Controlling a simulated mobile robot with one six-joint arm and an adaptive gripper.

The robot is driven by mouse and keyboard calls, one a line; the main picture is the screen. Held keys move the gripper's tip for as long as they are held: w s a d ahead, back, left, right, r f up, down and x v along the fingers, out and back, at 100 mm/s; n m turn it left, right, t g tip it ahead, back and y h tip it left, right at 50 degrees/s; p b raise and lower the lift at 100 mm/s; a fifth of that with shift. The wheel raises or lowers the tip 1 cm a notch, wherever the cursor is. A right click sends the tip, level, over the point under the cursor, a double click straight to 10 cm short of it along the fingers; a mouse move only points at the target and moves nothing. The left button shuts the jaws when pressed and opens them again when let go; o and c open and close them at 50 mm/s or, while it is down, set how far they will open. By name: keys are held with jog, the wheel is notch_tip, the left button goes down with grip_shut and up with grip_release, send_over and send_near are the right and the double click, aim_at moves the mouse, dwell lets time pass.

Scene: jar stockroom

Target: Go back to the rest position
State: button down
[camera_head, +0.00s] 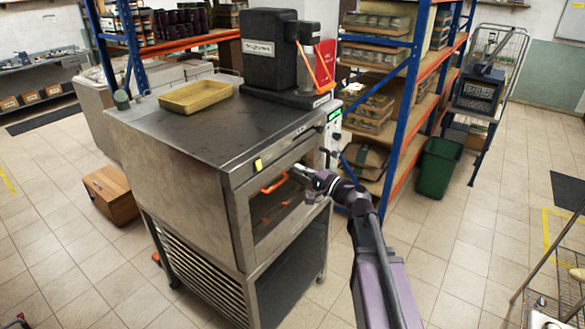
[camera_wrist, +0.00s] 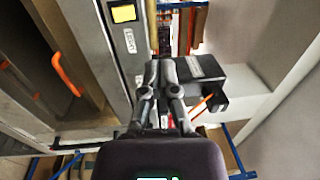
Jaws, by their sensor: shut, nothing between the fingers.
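My gripper (camera_head: 300,172) is in front of the steel oven cabinet (camera_head: 185,165), near the right part of its glass door. In the wrist view its fingers (camera_wrist: 164,68) are together with nothing between them. The oven door looks closed. I cannot tell how much space lies between the fingertips and the oven front.
A yellow tray (camera_head: 195,96) and a black machine (camera_head: 270,55) stand on the oven top. A blue and orange shelf rack (camera_head: 412,90) with boxes stands right of the oven. A green bin (camera_head: 438,167) is beside it. The tiled floor at right is mostly clear.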

jog(key=shift+d, duration=0.1)
dwell(0.3)
jog(key=s+a+f+n+g+h+b, duration=0.1)
jog(key=s+f+n+g+h+b, duration=0.3)
jog(key=f, duration=0.7)
jog(key=s+a+f+n+g+h+b, duration=0.15)
jog(key=s+f+g+b, duration=0.35)
jog(key=f, duration=0.5)
jog(key=s+d+f+n+g+h+b, duration=0.1)
jog(key=s+d+f+h+b, duration=0.1)
jog(key=s+d+f+h, duration=0.2)
jog(key=s+d+f+n+g+h+b, duration=0.1)
jog(key=s+d+f+h, duration=0.4)
jog(key=f, duration=0.5)
jog(key=s+d+g+b, duration=0.1)
jog(key=b, duration=0.1)
jog(key=shift+s+d+f+b, duration=0.15)
jog(key=shift+s+d+b, duration=0.1)
jog(key=shift+s+b, duration=0.15)
jog(key=shift+n, duration=0.25)
